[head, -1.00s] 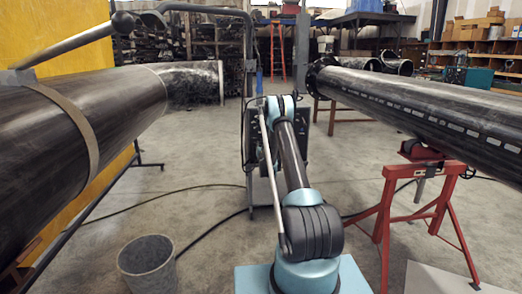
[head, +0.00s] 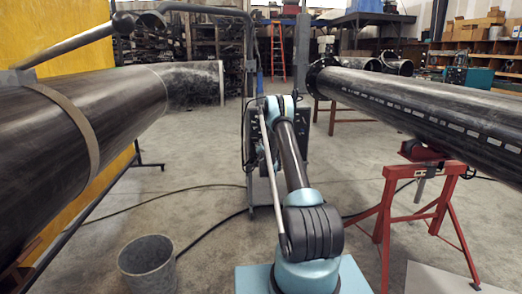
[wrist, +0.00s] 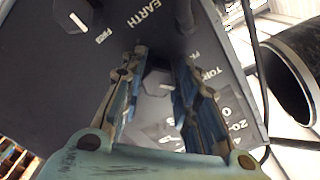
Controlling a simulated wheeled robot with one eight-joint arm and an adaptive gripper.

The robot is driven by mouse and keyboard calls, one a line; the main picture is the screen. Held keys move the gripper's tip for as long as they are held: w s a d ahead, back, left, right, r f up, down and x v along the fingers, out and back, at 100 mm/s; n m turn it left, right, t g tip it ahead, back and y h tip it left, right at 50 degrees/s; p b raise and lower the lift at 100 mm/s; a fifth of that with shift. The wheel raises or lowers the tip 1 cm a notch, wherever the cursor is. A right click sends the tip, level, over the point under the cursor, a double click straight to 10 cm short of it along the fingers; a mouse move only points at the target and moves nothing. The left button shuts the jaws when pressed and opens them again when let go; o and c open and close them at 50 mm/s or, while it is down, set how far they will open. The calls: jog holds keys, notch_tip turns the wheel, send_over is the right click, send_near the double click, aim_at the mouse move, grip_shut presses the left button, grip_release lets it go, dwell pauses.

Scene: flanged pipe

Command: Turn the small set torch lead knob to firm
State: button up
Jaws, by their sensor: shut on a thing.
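A dark panel (wrist: 45,70) fills much of the wrist view, with white lettering that includes "EARTH". My gripper (wrist: 160,62) reaches to this panel, one finger on each side of a small grey faceted knob (wrist: 157,82). It is shut on this knob. The fingers hide the knob's sides and some of the lettering, and I cannot read its setting. Another knob (wrist: 77,18) with a white mark sits at the upper left, apart from the fingers. In the head view, my arm hides the gripper and most of the dark machine (head: 325,142) at its end.
A large pipe (head: 120,105) lies on the left, and another (head: 430,105) rests on a red stand (head: 385,215) on the right. A grey bucket (head: 147,262) stands on the floor. Black cables (head: 120,204) cross the concrete. Open floor lies between.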

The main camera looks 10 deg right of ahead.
jog(key=shift+a+r+m, duration=0.1)
jog(key=shift+a+m, duration=0.1)
jog(key=shift+m, duration=1.6)
jog(key=shift+a+m, duration=0.2)
jog(key=shift+m, duration=1.6)
jog(key=shift+d, duration=0.1)
jog(key=o, duration=1.1)
jog(key=shift+c, duration=0.2)
jog(key=shift+d, duration=0.1)
